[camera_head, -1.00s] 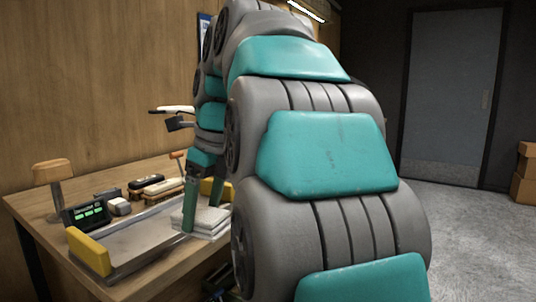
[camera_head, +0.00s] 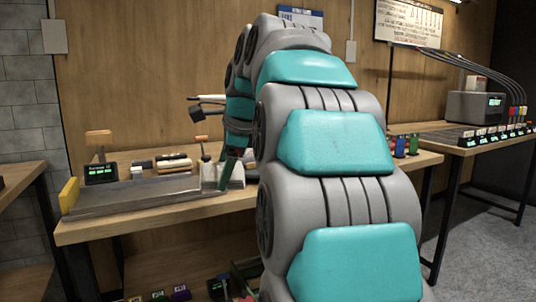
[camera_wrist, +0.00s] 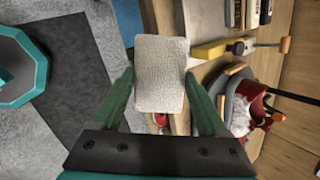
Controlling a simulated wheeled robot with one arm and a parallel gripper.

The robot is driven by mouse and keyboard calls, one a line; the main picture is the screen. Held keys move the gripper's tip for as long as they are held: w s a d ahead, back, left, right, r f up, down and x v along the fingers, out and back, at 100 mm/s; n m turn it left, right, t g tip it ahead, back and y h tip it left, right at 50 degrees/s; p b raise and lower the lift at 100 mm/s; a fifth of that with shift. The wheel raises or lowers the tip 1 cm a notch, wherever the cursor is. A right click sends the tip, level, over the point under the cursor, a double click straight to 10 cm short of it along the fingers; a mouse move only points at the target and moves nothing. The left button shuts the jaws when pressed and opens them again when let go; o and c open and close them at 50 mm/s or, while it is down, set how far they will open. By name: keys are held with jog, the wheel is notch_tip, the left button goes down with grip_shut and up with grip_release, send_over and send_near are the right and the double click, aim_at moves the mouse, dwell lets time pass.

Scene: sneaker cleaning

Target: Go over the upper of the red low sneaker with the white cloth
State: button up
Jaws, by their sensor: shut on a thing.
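My gripper (camera_wrist: 160,84) is shut on the white cloth (camera_wrist: 160,62), a textured pad between its two green fingers in the wrist view. In the head view my gripper's green finger (camera_head: 226,176) shows above the workbench, beside white material. A red sneaker (camera_wrist: 262,112) with white inside shows at the right of the wrist view, apart from the cloth. It sits on or in a dark grey support with wooden-looking ends, and part of it is hidden. In the head view I cannot see the sneaker; my arm covers that part of the bench.
A grey metal tray (camera_head: 135,193) with a yellow end block (camera_head: 69,195) lies along the bench front. Behind it are a small display box (camera_head: 101,174) and brushes (camera_head: 174,164). Bottles (camera_head: 407,145) stand right of my arm. Another table (camera_head: 490,150) stands farther right.

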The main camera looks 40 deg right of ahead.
jog(key=w+d+n+t+b, duration=0.1)
jog(key=w+d+n+t, duration=0.3)
jog(key=d, duration=0.5)
jog(key=w+d+n+t+b, duration=0.15)
jog(key=w+d+t, duration=0.3)
jog(key=d, duration=0.55)
jog(key=shift+t+y, duration=0.25)
jog(key=shift+y, duration=0.15)
jog(key=shift+d+x, duration=0.2)
jog(key=shift+x, duration=0.6)
jog(key=shift+d+x, duration=0.15)
jog(key=shift+x, duration=0.65)
jog(key=shift+d+x, duration=0.2)
jog(key=shift+x, duration=0.65)
jog(key=shift+w+f, duration=0.2)
jog(key=shift+d, duration=0.1)
